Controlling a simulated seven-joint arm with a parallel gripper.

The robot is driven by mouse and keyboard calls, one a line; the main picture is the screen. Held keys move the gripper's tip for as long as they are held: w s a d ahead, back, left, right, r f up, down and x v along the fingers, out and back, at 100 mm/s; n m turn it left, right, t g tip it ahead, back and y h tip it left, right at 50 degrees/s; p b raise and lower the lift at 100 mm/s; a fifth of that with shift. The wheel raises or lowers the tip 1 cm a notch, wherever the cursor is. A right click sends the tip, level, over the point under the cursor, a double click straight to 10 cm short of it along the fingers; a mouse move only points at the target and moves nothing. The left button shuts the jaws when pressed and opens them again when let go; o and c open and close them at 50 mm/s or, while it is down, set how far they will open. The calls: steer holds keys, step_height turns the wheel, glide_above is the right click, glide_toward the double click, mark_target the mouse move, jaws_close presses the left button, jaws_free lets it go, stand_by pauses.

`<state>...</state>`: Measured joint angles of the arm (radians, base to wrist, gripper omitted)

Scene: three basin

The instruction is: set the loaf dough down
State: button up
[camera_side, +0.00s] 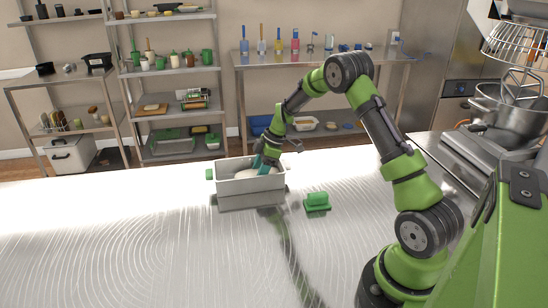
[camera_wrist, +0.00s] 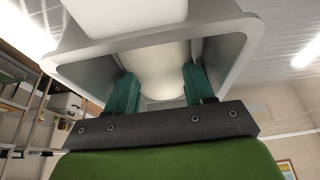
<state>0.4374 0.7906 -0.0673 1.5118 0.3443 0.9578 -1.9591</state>
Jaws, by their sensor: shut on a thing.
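The pale loaf dough (camera_wrist: 162,62) sits between the two teal fingers of my gripper (camera_wrist: 160,75) in the wrist view, and the fingers are shut on it. In the side view my gripper (camera_side: 265,165) reaches down into a light grey basin (camera_side: 250,188) on the worktop, and a little of the white dough (camera_side: 246,173) shows inside the rim. The basin's walls also surround the fingers and dough in the wrist view (camera_wrist: 228,55). I cannot tell whether the dough touches the basin floor, which is hidden by the front wall.
A small green block with a handle (camera_side: 317,201) lies on the worktop right of the basin. A green tab (camera_side: 210,174) shows at the basin's left end. The shiny worktop (camera_side: 130,250) is clear in front and to the left. A mixer bowl (camera_side: 505,110) stands far right.

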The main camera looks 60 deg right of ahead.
steer(key=o, duration=0.9)
steer(key=shift+r, duration=0.1)
steer(key=v, duration=1.2)
steer(key=s+a+r+m+t+h, duration=0.1)
steer(key=s+a+r+m, duration=0.5)
steer(key=a+r, duration=0.6)
steer(key=shift+s+a+f+m+t, duration=0.1)
steer(key=shift+s+a+m+t, duration=0.4)
steer(key=shift+s+a+m, duration=1.3)
steer(key=shift+s+a+r+m+t, duration=0.1)
steer(key=shift+s+a+m+t, duration=0.5)
steer(key=shift+s+a, duration=2.25)
steer(key=shift+s+a+f+m+t, duration=0.1)
steer(key=shift+s+a+m+t, duration=0.3)
steer(key=shift+s+a+m, duration=1.9)
steer(key=shift+s+d+n, duration=0.9)
steer(key=shift+d+n, duration=0.05)
steer(key=shift+n, duration=0.05)
